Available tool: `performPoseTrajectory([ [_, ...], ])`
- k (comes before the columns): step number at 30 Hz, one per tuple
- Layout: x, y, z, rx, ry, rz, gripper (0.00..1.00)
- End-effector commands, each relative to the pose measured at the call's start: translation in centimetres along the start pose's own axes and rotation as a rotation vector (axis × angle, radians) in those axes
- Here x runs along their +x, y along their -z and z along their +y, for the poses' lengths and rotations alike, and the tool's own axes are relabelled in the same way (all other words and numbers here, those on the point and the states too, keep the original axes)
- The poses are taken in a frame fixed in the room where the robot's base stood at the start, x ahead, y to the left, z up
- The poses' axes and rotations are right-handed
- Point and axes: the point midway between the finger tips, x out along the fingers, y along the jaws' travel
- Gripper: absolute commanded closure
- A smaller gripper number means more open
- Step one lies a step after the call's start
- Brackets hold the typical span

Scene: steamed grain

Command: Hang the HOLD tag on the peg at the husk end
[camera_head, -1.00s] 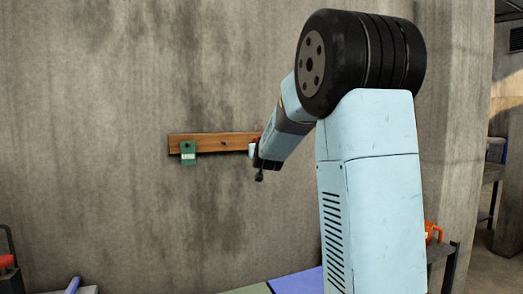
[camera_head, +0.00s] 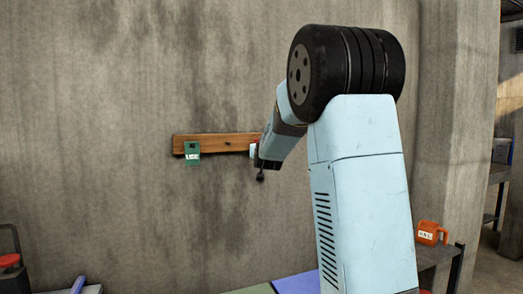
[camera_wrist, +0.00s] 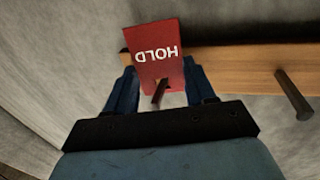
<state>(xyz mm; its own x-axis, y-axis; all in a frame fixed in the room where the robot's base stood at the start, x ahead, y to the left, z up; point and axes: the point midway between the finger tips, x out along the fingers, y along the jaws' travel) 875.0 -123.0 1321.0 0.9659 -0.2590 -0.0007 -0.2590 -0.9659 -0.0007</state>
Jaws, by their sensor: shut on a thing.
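The red HOLD tag (camera_wrist: 158,50) is between my gripper's (camera_wrist: 163,92) two blue fingers in the wrist view, its lettering upside down. My gripper is shut on it, at the right end of a wooden peg board on the wall in the head view. A dark peg (camera_wrist: 160,94) shows against the lower part of the tag; I cannot tell whether it passes through the tag's hole. No husk marking is readable.
The wooden board (camera_head: 218,143) carries a green tag (camera_head: 192,154) at its left end. A bare peg (camera_wrist: 293,95) stands right of the tag in the wrist view. An orange labelled container (camera_head: 430,233) stands on a bench at right. The wall below the board is clear.

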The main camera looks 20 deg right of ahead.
Motion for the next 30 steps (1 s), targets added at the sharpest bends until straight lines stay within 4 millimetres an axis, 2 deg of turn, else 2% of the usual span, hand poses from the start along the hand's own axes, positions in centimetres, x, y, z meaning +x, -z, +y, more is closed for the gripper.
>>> performPoseTrajectory([
  [11, -0.01, -0.01, -0.01, 0.0, 0.0, 0.0, 0.74],
  [12, -0.01, -0.01, -0.01, 0.0, 0.0, 0.0, 0.42],
  [18, -0.01, -0.01, -0.01, 0.0, 0.0, 0.0, 0.23],
  [21, -0.01, -0.01, -0.01, 0.0, 0.0, 0.0, 0.16],
  [30, -0.33, 0.02, -0.02, 0.0, 0.0, 0.0, 0.16],
])
